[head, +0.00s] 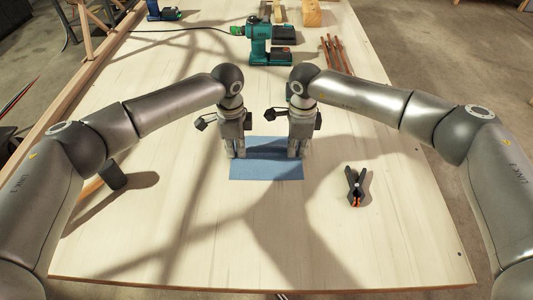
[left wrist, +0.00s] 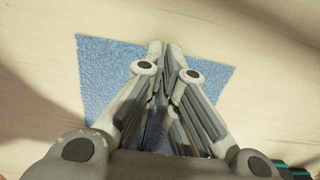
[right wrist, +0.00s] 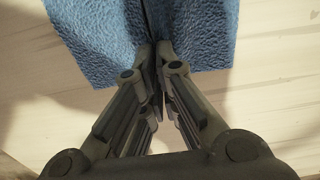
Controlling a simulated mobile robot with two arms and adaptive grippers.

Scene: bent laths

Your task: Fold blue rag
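The blue rag (head: 266,171) lies on the pale wooden table, with a raised crease running across its middle between my two grippers. My left gripper (head: 238,156) is at the rag's left edge, fingers pointing down. In the left wrist view its fingertips (left wrist: 164,46) are close together, with rag (left wrist: 105,70) on both sides, and it appears shut on the rag. My right gripper (head: 297,156) is at the right edge. In the right wrist view its fingertips (right wrist: 155,47) pinch the rag (right wrist: 200,35), and a dark crease runs away from them. The pinched cloth is mostly hidden by the fingers.
A black and orange clamp (head: 355,187) lies to the right of the rag. The table (head: 245,240) in front of the rag is clear.

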